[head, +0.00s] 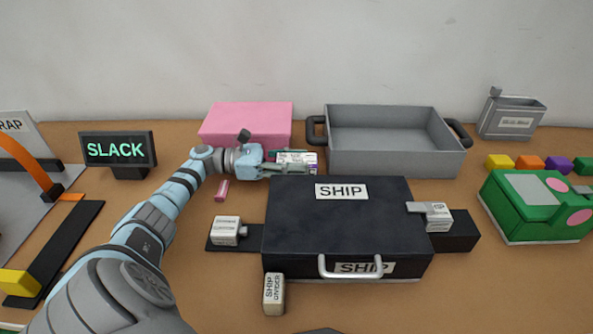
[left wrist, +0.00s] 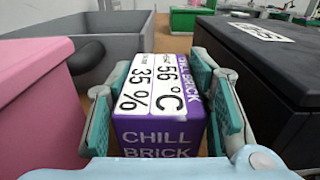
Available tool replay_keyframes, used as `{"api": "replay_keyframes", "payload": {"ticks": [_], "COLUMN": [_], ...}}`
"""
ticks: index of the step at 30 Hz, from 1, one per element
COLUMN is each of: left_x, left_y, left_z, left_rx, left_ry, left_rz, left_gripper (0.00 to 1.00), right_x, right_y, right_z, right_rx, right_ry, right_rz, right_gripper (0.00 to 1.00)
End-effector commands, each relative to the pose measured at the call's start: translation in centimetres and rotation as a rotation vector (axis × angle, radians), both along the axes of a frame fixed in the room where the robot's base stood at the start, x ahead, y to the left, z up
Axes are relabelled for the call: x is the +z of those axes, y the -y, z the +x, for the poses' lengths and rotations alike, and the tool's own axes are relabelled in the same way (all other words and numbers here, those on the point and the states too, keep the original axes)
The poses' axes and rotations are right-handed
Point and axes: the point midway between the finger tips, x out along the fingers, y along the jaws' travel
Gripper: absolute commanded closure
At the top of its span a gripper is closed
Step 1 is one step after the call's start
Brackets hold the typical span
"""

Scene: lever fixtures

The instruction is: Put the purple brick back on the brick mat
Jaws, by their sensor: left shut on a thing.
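My left gripper (head: 290,166) is shut on a purple brick marked CHILL BRICK (left wrist: 155,135), with a white readout face on top showing 56 °C and 35 %. The brick (head: 311,169) is partly hidden by the fingers in the head view. In the left wrist view the teal finger pads (left wrist: 160,110) flank it on both sides. It is behind the black SHIP case and in front of the pink box and grey tray. A smaller purple block (head: 558,165) is in a row at the far right. I cannot identify a brick mat for certain. My right gripper is not in view.
The black SHIP case (head: 338,215) fills the middle. The pink box (head: 246,123) and grey handled tray (head: 385,155) stand behind. A green box (head: 535,205) is at right. A SLACK sign (head: 117,150) and black strip (head: 60,248) are at left. Some table at front left is clear.

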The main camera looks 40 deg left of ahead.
Motion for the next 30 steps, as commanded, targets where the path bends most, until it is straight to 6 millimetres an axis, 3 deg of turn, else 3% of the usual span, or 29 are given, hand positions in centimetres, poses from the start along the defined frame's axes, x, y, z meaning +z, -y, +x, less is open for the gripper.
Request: {"api": "replay_keyframes", "payload": {"ticks": [3, 13, 14, 17, 28, 30], "left_x": [-1.5, -1.7, -1.7, -1.6, -1.1, -1.5], "left_y": [0.0, 0.0, 0.0, 0.0, -0.1, -1.0], "left_z": [0.0, 0.0, -0.1, -0.1, -0.1, -0.8], "left_rx": [0.001, 0.0, 0.001, 0.001, 0.001, 0.002], "left_ry": [0.001, 0.0, -0.001, -0.001, -0.001, -0.004], "left_rz": [-0.001, 0.0, 0.001, 0.0, 0.0, 0.002], "left_gripper": [0.98, 0.98, 0.51, 0.35, 0.34, 0.34], "right_x": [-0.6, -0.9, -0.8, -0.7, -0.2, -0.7], "right_y": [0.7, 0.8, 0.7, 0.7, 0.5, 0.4], "right_z": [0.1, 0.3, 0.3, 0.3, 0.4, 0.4], "right_rx": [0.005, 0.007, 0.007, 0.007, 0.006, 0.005], "right_ry": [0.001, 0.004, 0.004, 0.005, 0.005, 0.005], "right_rz": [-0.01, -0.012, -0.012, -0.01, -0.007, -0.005], "right_gripper": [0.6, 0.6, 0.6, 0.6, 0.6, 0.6]}}
